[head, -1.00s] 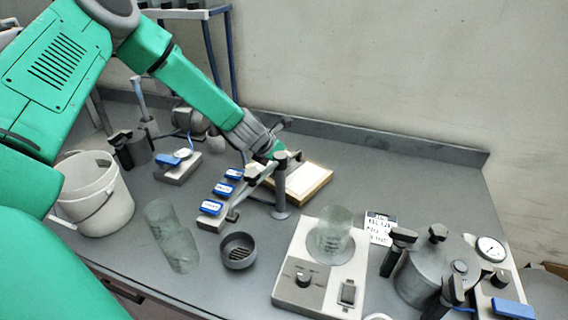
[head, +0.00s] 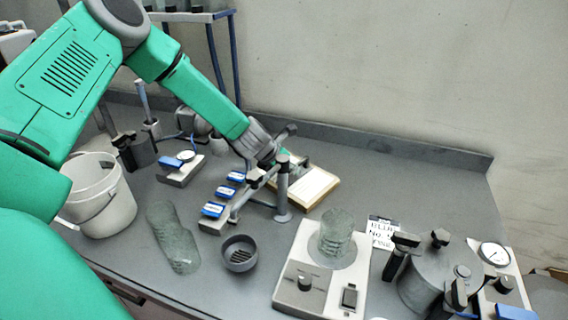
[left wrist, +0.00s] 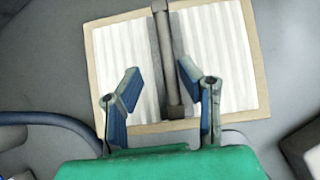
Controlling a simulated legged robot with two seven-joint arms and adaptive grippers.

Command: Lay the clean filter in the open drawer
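The clean filter (head: 315,186) is a pale pleated panel in a tan frame, lying flat towards the back of the bench. It fills much of the left wrist view (left wrist: 232,50), where a dark grey bar (left wrist: 168,60) crosses its middle. My left gripper (head: 275,166) is over the filter's left part, beside a grey upright post (head: 283,190). In the left wrist view its blue-padded fingers (left wrist: 158,82) are apart, with the bar showing between them; I cannot tell whether they touch anything. My right gripper is out of view. No open drawer is clearly visible.
Blue-tagged valves (head: 213,210) stand left of the post. A white bucket (head: 98,195), glass cylinders (head: 172,238) and a dark cup (head: 239,253) are at left front. A stirrer plate (head: 315,282) with a beaker and a metal pot (head: 430,285) are at right.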

